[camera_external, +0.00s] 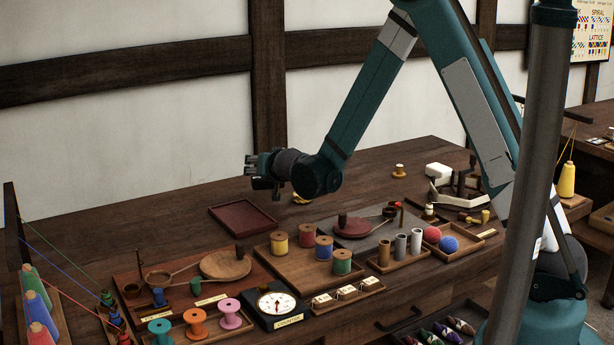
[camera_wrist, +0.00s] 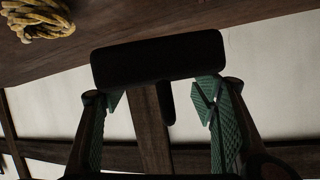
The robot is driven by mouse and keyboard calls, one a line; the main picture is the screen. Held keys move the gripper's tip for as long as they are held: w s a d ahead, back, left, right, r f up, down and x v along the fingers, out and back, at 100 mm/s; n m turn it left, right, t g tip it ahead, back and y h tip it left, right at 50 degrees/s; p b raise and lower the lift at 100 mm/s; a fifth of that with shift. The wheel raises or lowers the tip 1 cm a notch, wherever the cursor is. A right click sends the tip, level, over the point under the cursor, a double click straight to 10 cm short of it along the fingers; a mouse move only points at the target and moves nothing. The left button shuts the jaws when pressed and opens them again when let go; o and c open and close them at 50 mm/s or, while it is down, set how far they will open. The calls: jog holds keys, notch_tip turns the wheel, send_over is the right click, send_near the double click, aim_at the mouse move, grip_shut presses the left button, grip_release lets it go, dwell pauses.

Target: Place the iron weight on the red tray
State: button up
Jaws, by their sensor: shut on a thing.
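The red tray (camera_external: 243,217), a shallow dark-red tray, lies empty on the table, left of centre in the external view. My gripper (camera_external: 254,168) is above the table, just over and a little right of the tray, and points left. In the wrist view its green-padded fingers (camera_wrist: 160,105) are shut on a black, rounded block with a short stem, which I take to be the iron weight (camera_wrist: 158,60). The block hides the fingertips in part. It is too small and dark to make out well in the external view.
A coil of yellow rope (camera_wrist: 38,18) lies on the table, partly behind my wrist in the external view. Wooden trays with thread spools (camera_external: 279,243), a round dial scale (camera_external: 277,304) and a round wooden plate (camera_external: 226,264) stand nearer the front. The table behind the tray is clear.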

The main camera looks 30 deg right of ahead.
jog(key=s+a+r+n+y, duration=0.1)
jog(key=a+r+n+y, duration=0.1)
jog(key=a, duration=0.4)
jog(key=s+a+r+n+y, duration=0.2)
jog(key=a, duration=0.4)
jog(key=shift+s+a+r+b, duration=0.3)
jog(key=shift+a+r, duration=0.1)
jog(key=shift+f, duration=0.15)
jog(key=b, duration=0.2)
send_over(235, 209)
jog(key=shift+s+a+f, duration=0.1)
jog(key=shift+f, duration=2.9)
jog(key=shift+f+b, duration=0.45)
jog(key=shift+f, duration=1.4)
jog(key=shift+f, duration=0.1)
jog(key=o, duration=1.4)
jog(key=p+v, duration=0.2)
jog(key=v, duration=1)
jog(key=shift+s, duration=0.1)
